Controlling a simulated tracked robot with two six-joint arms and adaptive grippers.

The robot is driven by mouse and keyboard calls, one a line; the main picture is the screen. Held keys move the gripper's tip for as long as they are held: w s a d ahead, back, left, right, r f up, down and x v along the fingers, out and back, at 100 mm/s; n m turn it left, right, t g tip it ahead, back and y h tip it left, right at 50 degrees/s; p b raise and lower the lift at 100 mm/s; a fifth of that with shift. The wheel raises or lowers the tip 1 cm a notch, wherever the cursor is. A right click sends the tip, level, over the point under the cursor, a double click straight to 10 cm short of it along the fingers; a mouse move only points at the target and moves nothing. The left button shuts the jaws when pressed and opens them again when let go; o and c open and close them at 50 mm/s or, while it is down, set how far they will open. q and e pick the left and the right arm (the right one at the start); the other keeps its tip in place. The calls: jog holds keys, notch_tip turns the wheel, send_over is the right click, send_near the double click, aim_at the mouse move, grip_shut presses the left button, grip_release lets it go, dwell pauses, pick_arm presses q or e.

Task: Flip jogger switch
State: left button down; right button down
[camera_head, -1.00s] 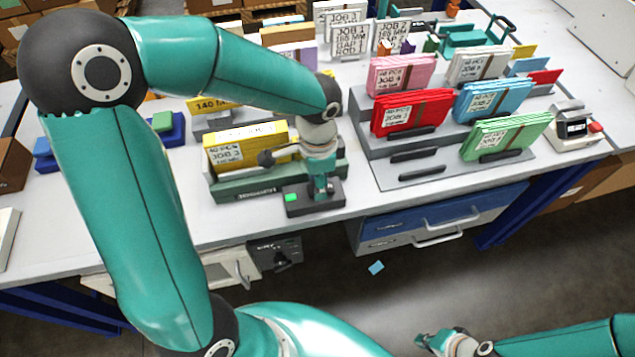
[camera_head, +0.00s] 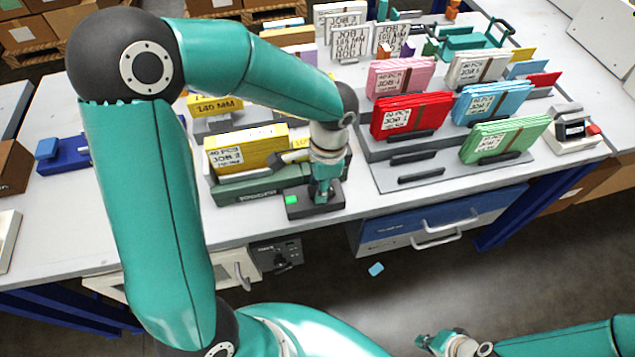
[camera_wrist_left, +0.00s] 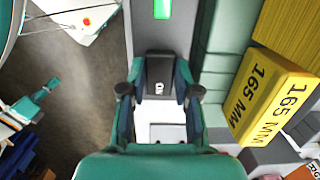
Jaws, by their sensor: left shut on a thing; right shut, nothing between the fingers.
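The jogger (camera_head: 245,190) is a green-grey rack at the table's front edge, holding yellow card packs (camera_head: 228,155). At its front right sits a dark switch box (camera_head: 298,210) with a lit green lamp (camera_head: 291,199); the lamp also shows in the left wrist view (camera_wrist_left: 162,9). My left gripper (camera_head: 322,197) points down onto the box. In the left wrist view its fingers (camera_wrist_left: 160,88) are shut on the dark switch (camera_wrist_left: 160,72), which bears a white mark. My right gripper (camera_head: 430,343) is shut and empty, low in front of the table.
A stepped grey rack (camera_head: 420,180) with red, pink, blue and green card packs stands to the right. A yellow 165 MM block (camera_wrist_left: 265,95) is beside the gripper in the wrist view. A blue drawer (camera_head: 440,212) is under the table. A blue card (camera_head: 376,269) lies on the floor.

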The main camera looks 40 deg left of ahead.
aim_at(332, 189)
pick_arm(q)
jog(key=shift+w+g+y, duration=0.15)
jog(key=shift+g+y, duration=0.15)
jog(key=c, duration=1.1)
grip_release()
jog(key=shift+d, duration=0.1)
jog(key=r, duration=0.4)
jog(key=w+d+r, duration=0.1)
jog(key=r, duration=0.6)
jog(key=shift+w+d+r, duration=0.2)
jog(key=shift+w+r, duration=0.15)
jog(key=shift+w, duration=0.05)
